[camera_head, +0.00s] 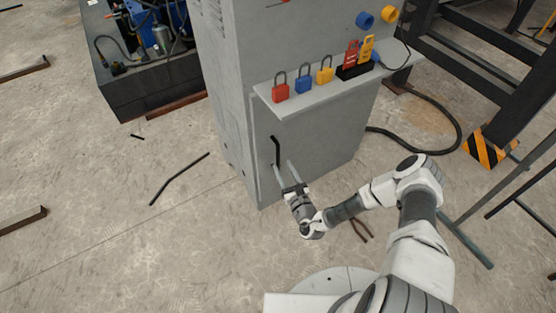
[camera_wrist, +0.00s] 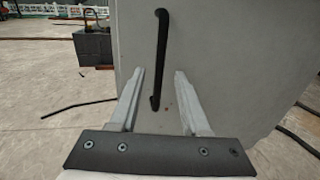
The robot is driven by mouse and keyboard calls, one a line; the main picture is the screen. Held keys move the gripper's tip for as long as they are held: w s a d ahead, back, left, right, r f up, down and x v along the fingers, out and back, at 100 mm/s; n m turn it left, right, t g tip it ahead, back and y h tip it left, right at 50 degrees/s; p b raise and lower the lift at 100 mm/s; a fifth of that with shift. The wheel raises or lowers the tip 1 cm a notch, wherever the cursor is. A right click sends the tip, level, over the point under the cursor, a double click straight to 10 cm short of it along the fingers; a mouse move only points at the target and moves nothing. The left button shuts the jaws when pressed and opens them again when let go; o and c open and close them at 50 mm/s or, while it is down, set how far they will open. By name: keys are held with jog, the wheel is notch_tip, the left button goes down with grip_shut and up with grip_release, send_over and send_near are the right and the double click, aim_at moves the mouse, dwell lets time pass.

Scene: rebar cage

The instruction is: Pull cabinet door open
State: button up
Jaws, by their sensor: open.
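The grey cabinet (camera_head: 330,150) stands upright, and its lower front carries a door (camera_head: 322,150) below a shelf. A black bar handle (camera_head: 276,151) is fixed upright near the door's left edge. The handle also shows in the wrist view (camera_wrist: 160,58), between and beyond my two fingers. My gripper (camera_head: 284,171) is open in front of the door at the handle's lower end. In the wrist view, my gripper (camera_wrist: 160,76) has a finger on each side of the handle's line. I cannot tell whether the fingers touch the door. The door looks shut.
The shelf (camera_head: 290,103) juts out above the handle with red, blue and yellow padlocks and tags. A bent rod (camera_head: 180,178) lies on the floor at left. Floor left of the cabinet is mostly clear.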

aim_at(279, 158)
jog(key=b+x, duration=0.1)
jog(key=x, duration=0.4)
jog(key=shift+w+a+b, duration=0.15)
jog(key=shift+w+b, duration=0.15)
jog(key=shift+w, duration=0.05)
grip_shut()
dwell(1.1)
